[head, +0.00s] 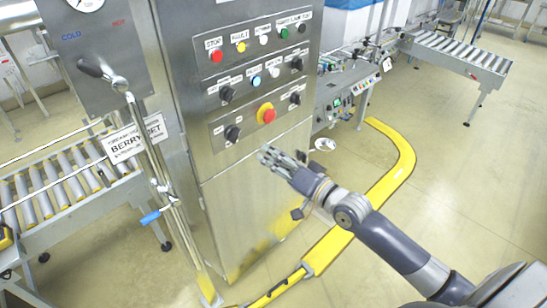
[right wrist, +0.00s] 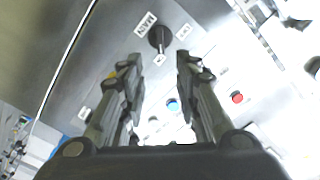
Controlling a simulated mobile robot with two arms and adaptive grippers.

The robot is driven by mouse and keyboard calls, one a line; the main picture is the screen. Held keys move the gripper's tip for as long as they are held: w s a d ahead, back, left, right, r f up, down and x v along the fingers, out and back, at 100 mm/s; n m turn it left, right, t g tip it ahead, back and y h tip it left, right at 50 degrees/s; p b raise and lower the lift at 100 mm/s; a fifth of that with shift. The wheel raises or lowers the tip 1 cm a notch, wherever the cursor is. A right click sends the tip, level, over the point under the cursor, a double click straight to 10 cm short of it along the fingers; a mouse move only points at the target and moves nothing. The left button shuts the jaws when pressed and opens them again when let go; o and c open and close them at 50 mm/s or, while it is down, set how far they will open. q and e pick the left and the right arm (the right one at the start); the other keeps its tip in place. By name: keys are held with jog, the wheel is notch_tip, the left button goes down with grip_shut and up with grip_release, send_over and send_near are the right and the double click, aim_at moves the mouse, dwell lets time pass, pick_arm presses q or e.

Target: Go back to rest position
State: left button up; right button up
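My right gripper (head: 270,156) is at the end of my arm reaching in from the lower right of the head view. It is in front of the lower part of the steel control cabinet (head: 255,190). In the right wrist view its two fingers (right wrist: 156,65) stand apart with nothing between them. My left gripper is not in view.
The cabinet carries a red emergency button (head: 266,113) and several knobs and lamps. A lever valve (head: 105,75) and roller conveyor (head: 60,185) stand at left. A yellow floor guard (head: 392,178) curves around the cabinet. Open floor (head: 460,180) lies to the right.

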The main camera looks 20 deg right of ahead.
dwell(0.4)
jog(key=s+d+f+g+h+b, duration=0.1)
jog(key=d+f+g+h, duration=0.15)
jog(key=f, duration=1.05)
jog(key=s+d+f+g+h+b, duration=0.1)
jog(key=s+d+f+h, duration=0.15)
jog(key=f, duration=0.95)
jog(key=s+d+f+n+g+b, duration=0.15)
jog(key=s+f, duration=0.25)
jog(key=f, duration=0.5)
jog(key=s+f+g, duration=0.2)
jog(key=s+f, duration=0.2)
jog(key=f, duration=0.4)
jog(key=s+a+f+n+g+h+b, duration=0.1)
jog(key=s+f+n+g, duration=0.15)
jog(key=s+f, duration=0.65)
jog(key=s+a+f+n+g+b, duration=0.1)
jog(key=s+a+f+g, duration=0.15)
jog(key=s+f, duration=0.7)
jog(key=s+a+f+n+g, duration=0.1)
jog(key=s+a+f+g, duration=0.1)
jog(key=s, duration=0.7)
jog(key=s+a+f+n+g, duration=0.1)
jog(key=s+f, duration=0.4)
jog(key=s, duration=0.5)
jog(key=shift+a+n+g+b, duration=0.4)
jog(key=shift+a+g+b, duration=0.1)
jog(key=shift+a, duration=0.1)
